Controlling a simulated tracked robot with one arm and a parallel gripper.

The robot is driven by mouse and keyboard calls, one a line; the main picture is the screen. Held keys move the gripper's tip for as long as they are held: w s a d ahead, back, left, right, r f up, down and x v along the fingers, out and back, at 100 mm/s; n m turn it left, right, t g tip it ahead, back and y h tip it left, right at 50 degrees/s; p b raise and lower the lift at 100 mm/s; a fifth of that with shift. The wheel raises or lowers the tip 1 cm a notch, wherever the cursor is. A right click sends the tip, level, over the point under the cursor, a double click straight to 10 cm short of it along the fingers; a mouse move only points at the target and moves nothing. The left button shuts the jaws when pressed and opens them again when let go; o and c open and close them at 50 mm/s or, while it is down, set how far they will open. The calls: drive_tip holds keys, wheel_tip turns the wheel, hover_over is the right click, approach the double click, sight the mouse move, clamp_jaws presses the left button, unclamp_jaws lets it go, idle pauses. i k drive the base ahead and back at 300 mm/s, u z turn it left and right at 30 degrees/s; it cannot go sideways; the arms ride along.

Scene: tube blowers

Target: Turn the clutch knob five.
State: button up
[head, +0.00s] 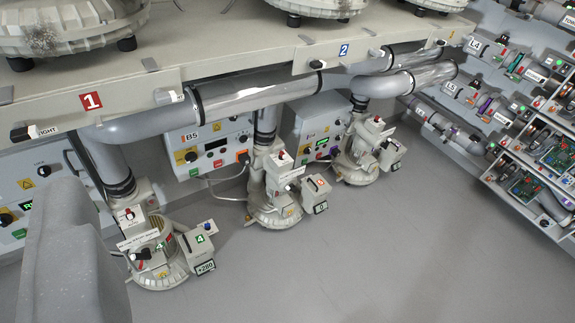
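Three floor blowers stand below the bench on grey pipes. The nearest blower (158,270) has a green "4" on its side box. The middle blower (274,213) stands beside the control box marked B5 (209,148), which has an orange square and a dark display. A small red knob (281,155) sits on top of the middle blower. I cannot tell which knob is clutch knob five; no readable label names it. My gripper's fingers do not show.
The bench edge carries a red plate "1" (91,100) and a blue plate "2" (344,50). Thick pipes (260,95) run along under it. The far blower (367,152) stands behind. Racks with circuit boards (524,188) line the right wall. Grey floor (390,250) is clear.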

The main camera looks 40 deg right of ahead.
sight(282, 156)
drive_tip(key=k, duration=0.85)
drive_tip(key=z, duration=0.6)
drive_tip(key=i, duration=1.45)
drive_tip(key=u, duration=0.5)
